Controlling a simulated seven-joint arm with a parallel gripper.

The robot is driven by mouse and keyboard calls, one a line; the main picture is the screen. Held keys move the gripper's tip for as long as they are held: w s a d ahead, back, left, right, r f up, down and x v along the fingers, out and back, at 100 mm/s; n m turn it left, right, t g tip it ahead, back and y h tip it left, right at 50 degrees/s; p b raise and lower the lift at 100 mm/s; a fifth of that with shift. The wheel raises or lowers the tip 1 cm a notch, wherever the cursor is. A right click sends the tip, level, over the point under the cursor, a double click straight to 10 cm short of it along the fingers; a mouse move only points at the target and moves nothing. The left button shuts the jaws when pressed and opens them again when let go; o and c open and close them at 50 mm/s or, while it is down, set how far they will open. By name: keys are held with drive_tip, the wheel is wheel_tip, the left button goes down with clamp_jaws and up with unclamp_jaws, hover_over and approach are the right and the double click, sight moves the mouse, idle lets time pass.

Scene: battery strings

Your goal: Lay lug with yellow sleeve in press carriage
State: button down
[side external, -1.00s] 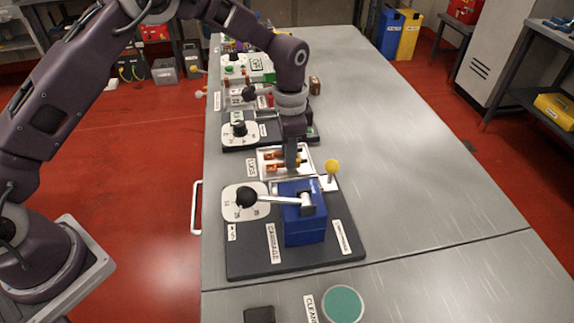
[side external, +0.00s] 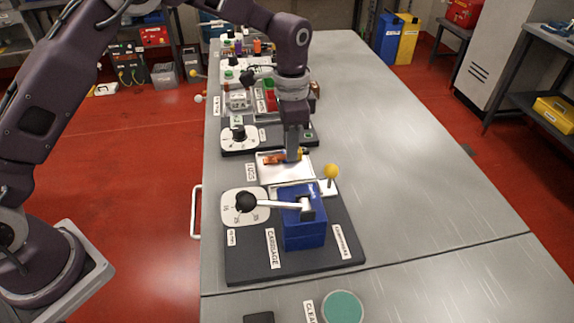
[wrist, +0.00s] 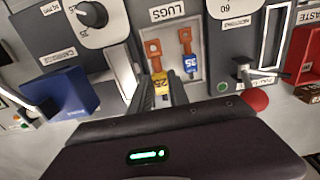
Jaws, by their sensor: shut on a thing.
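The lug with the yellow sleeve (wrist: 159,82) is between the fingers of my gripper (wrist: 158,92), which is shut on it. Its copper tongue points away from my gripper in the wrist view. In the side view my gripper (side external: 292,157) is over the white LUGS tray (side external: 292,174), with a yellow bit showing beside the fingers. A second lug with a blue sleeve (wrist: 189,63) lies in the tray to the right in the wrist view. The blue press (side external: 304,225) stands on a dark base marked CARRIAGE. I cannot make out the carriage's seat.
A white dial (side external: 244,204) and a lever with a black knob (side external: 246,202) sit by the press. A red bin (wrist: 306,65) marked WASTE is at the right. The bench's right side is clear.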

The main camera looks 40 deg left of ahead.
drive_tip(key=s+d+r, duration=0.4)
drive_tip(key=d+r, duration=0.1)
drive_tip(key=shift+s+d+r, duration=0.2)
drive_tip(key=shift+s+r, duration=0.1)
drive_tip(key=shift+r, duration=0.1)
drive_tip(key=shift+f, duration=4.35)
drive_tip(key=shift+f, duration=0.2)
drive_tip(key=c, duration=1.2)
unclamp_jaws()
drive_tip(key=shift+o, duration=0.2)
